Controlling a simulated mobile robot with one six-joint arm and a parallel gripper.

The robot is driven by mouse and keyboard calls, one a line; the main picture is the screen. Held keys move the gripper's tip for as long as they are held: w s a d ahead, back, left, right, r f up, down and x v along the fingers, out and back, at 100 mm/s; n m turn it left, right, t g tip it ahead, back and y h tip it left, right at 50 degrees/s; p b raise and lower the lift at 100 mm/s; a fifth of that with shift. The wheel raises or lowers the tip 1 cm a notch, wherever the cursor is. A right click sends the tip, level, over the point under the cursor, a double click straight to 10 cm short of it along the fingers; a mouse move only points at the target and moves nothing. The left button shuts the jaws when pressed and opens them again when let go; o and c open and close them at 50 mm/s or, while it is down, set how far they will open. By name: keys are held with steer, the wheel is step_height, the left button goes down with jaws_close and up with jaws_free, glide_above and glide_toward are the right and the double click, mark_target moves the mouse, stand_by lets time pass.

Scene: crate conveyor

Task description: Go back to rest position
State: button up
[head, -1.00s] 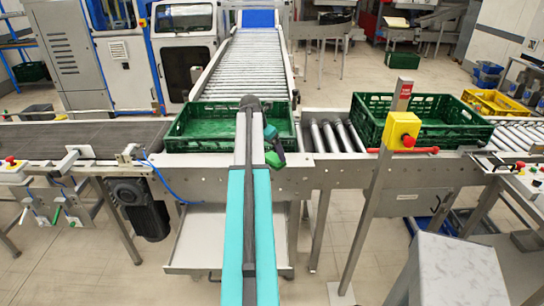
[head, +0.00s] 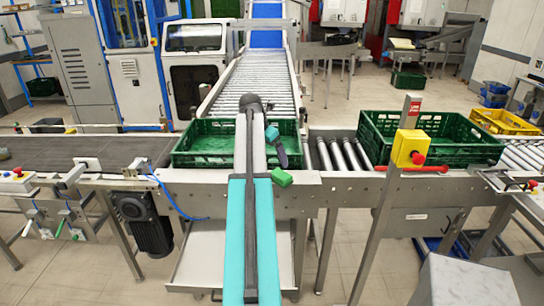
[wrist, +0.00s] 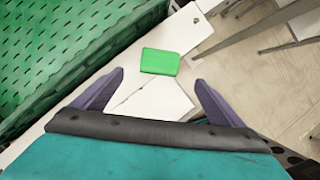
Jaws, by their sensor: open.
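My gripper (head: 282,161) is in front of the right end of the middle green crate (head: 205,160). In the wrist view my gripper (wrist: 159,77) has its two dark fingers spread wide, with nothing between them. A small bright green block (head: 282,178) lies just below the fingertips, on the conveyor's front metal edge. In the wrist view the block (wrist: 160,61) lies flat on the pale metal just beyond the fingertips, apart from both fingers. My teal arm reaches forward and hides part of the middle crate.
A second green crate (head: 440,155) stands on rollers at the right. A yellow emergency-stop box (head: 410,148) on a post rises in front of it. A dark belt (head: 100,150) runs left. A roller ramp (head: 258,85) leads away behind the middle crate.

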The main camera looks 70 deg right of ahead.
stand_by(0.5)
steer(key=w+a+f+m+t+y, duration=0.1)
steer(key=w+a+f+m, duration=0.1)
steer(key=w+a+f, duration=0.9)
steer(key=w+a+f+m+t, duration=0.1)
steer(key=w+a+f+m, duration=0.2)
steer(key=w+a+f, duration=0.75)
steer(key=w+a+f+m+y, duration=0.1)
steer(key=w+a+f+m, duration=0.15)
steer(key=a, duration=0.95)
steer(key=w+a+f+m+y, duration=0.15)
steer(key=a+f, duration=0.25)
steer(key=a, duration=0.8)
steer(key=w+a+f+m, duration=0.1)
steer(key=w+a+f, duration=0.2)
steer(key=a, duration=0.9)
steer(key=s+a+f+m, duration=0.2)
steer(key=s+a+f, duration=0.1)
steer(key=a, duration=0.5)
steer(key=s+a+f+m, duration=0.1)
steer(key=s+a+f, duration=0.15)
steer(key=a, duration=0.45)
steer(key=s+f+g+b, duration=0.5)
steer(key=s+f+g, duration=0.1)
steer(key=s+f, duration=1.6)
steer(key=s, duration=0.3)
steer(key=shift+s+f+y, duration=0.25)
steer(key=shift+s+y, duration=0.1)
